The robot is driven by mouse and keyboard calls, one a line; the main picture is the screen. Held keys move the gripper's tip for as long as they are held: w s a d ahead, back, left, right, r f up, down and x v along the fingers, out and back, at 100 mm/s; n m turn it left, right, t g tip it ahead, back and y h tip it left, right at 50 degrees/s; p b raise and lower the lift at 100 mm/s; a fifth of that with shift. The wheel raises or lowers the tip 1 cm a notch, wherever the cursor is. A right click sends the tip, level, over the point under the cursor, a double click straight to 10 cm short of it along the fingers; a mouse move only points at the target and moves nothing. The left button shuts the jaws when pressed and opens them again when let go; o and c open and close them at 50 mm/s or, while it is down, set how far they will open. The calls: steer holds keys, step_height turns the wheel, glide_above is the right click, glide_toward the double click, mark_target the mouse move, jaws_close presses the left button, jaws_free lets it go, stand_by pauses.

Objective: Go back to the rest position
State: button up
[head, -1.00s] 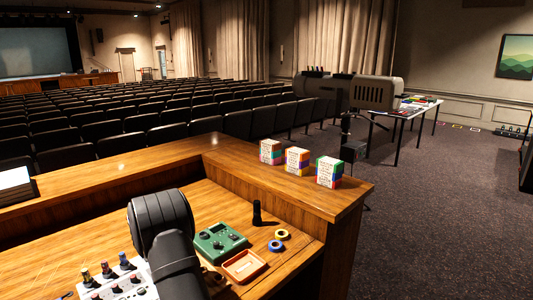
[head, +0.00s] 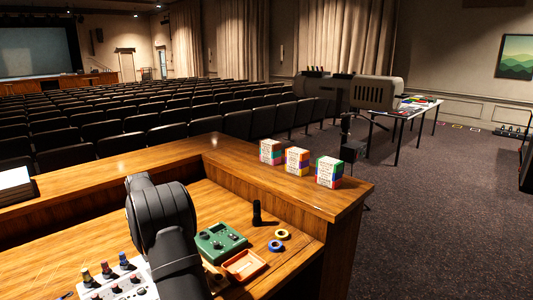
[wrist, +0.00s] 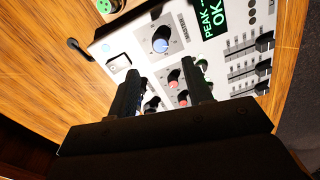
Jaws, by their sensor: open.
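In the wrist view my gripper (wrist: 162,76) has its two dark fingers apart, with nothing held between them. The fingers stand over a white mixing console (wrist: 125,42) with a blue-topped knob (wrist: 160,46), red knobs, faders and a green "PEAK OK" display (wrist: 213,18). Whether the fingertips touch the console cannot be told. In the head view my dark arm covers part of the wooden desk, and the gripper itself is hidden. The console (head: 128,288) shows partly at the lower left there, beside the arm.
Right of my arm are a green box with knobs (head: 220,241), an orange tray (head: 244,265), a black upright object (head: 257,213), and yellow (head: 282,234) and blue (head: 275,246) rings. Several coloured cubes (head: 297,161) stand on the raised ledge (head: 225,158).

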step_height(320, 180, up, 9)
steer(key=f, duration=1.7)
steer(key=shift+s+d+f, duration=0.1)
steer(key=shift+s+f, duration=0.1)
steer(key=shift+f, duration=0.05)
steer(key=shift+r+m, duration=0.25)
steer(key=shift+m, duration=0.65)
steer(key=m, duration=0.7)
steer(key=shift+y, duration=0.3)
steer(key=m, duration=0.5)
steer(key=shift+d, duration=0.1)
steer(key=m, duration=0.5)
steer(key=shift+o, duration=0.4)
